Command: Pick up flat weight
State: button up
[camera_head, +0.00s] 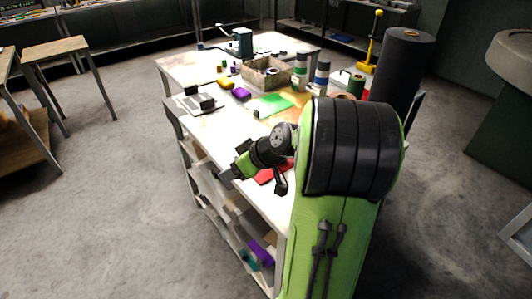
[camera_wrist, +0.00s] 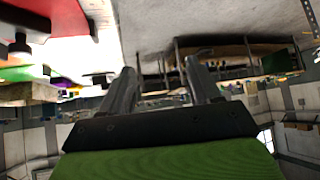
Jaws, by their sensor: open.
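I cannot single out the flat weight with certainty. A dark block (camera_head: 207,102) on a pale grey plate (camera_head: 194,108) lies at the left edge of the white workbench in the head view; whether it is the weight is unclear. My gripper (camera_head: 229,174) is beside the bench's near left edge, with its fingers small and dark there. In the wrist view my gripper (camera_wrist: 163,82) has two dark fingers spread apart with nothing between them.
The workbench (camera_head: 172,101) carries a green sheet (camera_head: 271,104), a cardboard box (camera_head: 251,80), bottles (camera_head: 299,72), a purple block (camera_head: 241,93) and a yellow piece (camera_head: 226,84). A red flat item (camera_head: 266,176) lies near my wrist. Open floor (camera_head: 120,190) is left.

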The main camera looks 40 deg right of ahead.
jog(key=s+d+f+m+t+h+b, duration=0.1)
jog(key=s+d+f+t, duration=0.1)
jog(key=d, duration=0.5)
jog(key=s+d+f+m+t+h, duration=0.1)
jog(key=s+d+f+t+h, duration=0.1)
jog(key=d, duration=0.5)
jog(key=s+d+f+m+t+h+b, duration=0.1)
jog(key=s+d+f+t, duration=0.15)
jog(key=d, duration=0.45)
jog(key=shift+g, duration=0.25)
jog(key=x, duration=1.6)
jog(key=shift+w+f, duration=0.15)
jog(key=shift+w, duration=0.15)
jog(key=shift+s, duration=0.1)
jog(key=shift+c, duration=0.5)
grip_shut()
jog(key=shift+r, duration=0.25)
